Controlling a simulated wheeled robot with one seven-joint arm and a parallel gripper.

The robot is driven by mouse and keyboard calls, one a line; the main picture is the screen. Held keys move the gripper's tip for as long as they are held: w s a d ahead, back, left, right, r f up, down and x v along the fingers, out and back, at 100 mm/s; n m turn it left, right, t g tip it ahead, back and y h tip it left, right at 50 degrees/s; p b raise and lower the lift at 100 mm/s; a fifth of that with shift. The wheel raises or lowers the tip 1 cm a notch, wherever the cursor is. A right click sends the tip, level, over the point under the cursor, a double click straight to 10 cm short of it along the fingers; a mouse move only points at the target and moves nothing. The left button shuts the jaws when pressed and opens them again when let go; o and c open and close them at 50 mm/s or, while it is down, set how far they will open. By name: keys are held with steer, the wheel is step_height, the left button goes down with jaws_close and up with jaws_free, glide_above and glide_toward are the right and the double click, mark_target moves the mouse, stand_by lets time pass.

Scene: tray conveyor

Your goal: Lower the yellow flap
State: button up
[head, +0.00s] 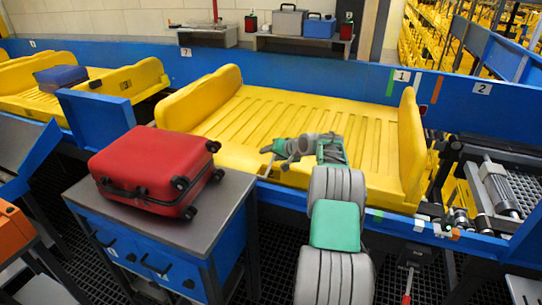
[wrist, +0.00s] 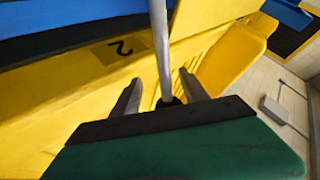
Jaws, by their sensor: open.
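A large yellow tray (head: 330,115) lies on the conveyor, with raised yellow walls at its left and right ends. A yellow panel along its near edge (head: 222,156) shows left of my arm; I cannot tell for certain which yellow part is the flap. My gripper (head: 272,157) is open over this near edge. In the wrist view, a yellow surface (wrist: 75,75) with a black "2" mark lies beyond the fingers. A grey rod (wrist: 160,45) runs down between the open fingers; I cannot tell whether they touch it. My arm hides part of the tray's near edge.
A red suitcase (head: 155,165) lies on a blue-sided cart (head: 225,190) at left. Another yellow tray (head: 130,82) with a blue case (head: 60,78) stands farther left. A blue rail (head: 300,68) runs behind the trays. Roller equipment (head: 495,185) stands at right.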

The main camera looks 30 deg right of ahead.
steer(key=a+v, duration=0.1)
steer(key=v, duration=0.6)
steer(key=shift+s+d+r+b, duration=0.15)
steer(key=shift+s+d+b, duration=0.25)
steer(key=shift+d, duration=0.15)
steer(key=shift+a, duration=0.1)
